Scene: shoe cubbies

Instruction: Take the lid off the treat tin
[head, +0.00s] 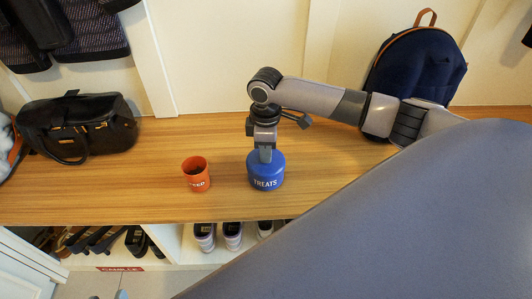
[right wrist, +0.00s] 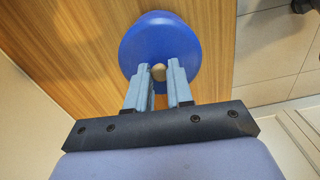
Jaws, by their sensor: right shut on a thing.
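The blue treat tin (head: 266,182) with "TREATS" on its front stands upright on the wooden bench top, near its front edge. Its blue lid (head: 275,160) appears to sit on the tin. In the right wrist view the round lid (right wrist: 158,26) has a small tan knob (right wrist: 158,72) at its middle. My right gripper (head: 265,157) points straight down from above the tin. In the right wrist view its fingers (right wrist: 159,74) are closed around the knob. My left gripper is not in view.
An orange cup (head: 196,174) stands just left of the tin on the bench (head: 120,185). A black handbag (head: 80,125) lies at the left and a navy backpack (head: 425,65) stands at the back right. Shoes (head: 205,238) sit in cubbies below.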

